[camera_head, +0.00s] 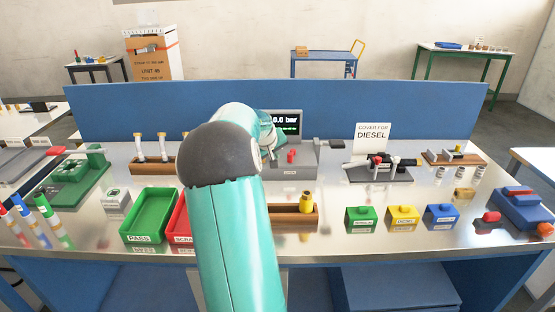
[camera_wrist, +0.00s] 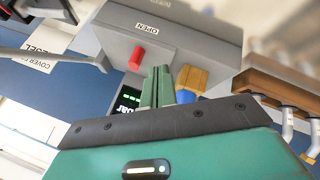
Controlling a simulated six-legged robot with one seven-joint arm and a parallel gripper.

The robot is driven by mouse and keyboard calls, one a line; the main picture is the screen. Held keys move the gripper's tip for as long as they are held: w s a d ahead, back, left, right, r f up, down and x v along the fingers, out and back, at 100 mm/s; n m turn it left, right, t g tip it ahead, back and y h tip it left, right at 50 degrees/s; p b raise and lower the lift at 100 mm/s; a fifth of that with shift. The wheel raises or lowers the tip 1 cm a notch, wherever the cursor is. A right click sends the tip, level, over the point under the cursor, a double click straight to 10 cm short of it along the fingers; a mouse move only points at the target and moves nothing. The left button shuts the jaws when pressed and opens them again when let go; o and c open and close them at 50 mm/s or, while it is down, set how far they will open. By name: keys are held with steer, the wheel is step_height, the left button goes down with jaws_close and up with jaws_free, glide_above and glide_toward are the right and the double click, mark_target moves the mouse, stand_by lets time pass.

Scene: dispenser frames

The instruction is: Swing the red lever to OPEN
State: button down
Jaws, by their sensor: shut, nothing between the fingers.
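The red lever (camera_wrist: 137,58) shows as a short red handle on a grey unit (camera_wrist: 185,38), just below a plate marked OPEN (camera_wrist: 147,28). It also shows in the head view (camera_head: 291,156), at the front of the unit below a display reading 0.0 bar (camera_head: 285,122). My gripper (camera_wrist: 157,72) has its green fingers together and empty, right beside the red handle in the wrist view. I cannot tell whether they touch it. A brass-and-blue fitting (camera_wrist: 191,80) is on the other side of the fingers.
A green PASS tray (camera_head: 150,240) and red tray (camera_head: 182,226) lie at the front left. A wooden block with a brass part (camera_head: 306,202) stands in front of the unit. Green, yellow and blue blocks (camera_head: 402,217) are to the right. A blue panel (camera_head: 350,105) closes the back.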

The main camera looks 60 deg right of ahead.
steer(key=shift+v, duration=2.65)
steer(key=shift+w+a, duration=0.1)
steer(key=shift+w, duration=0.05)
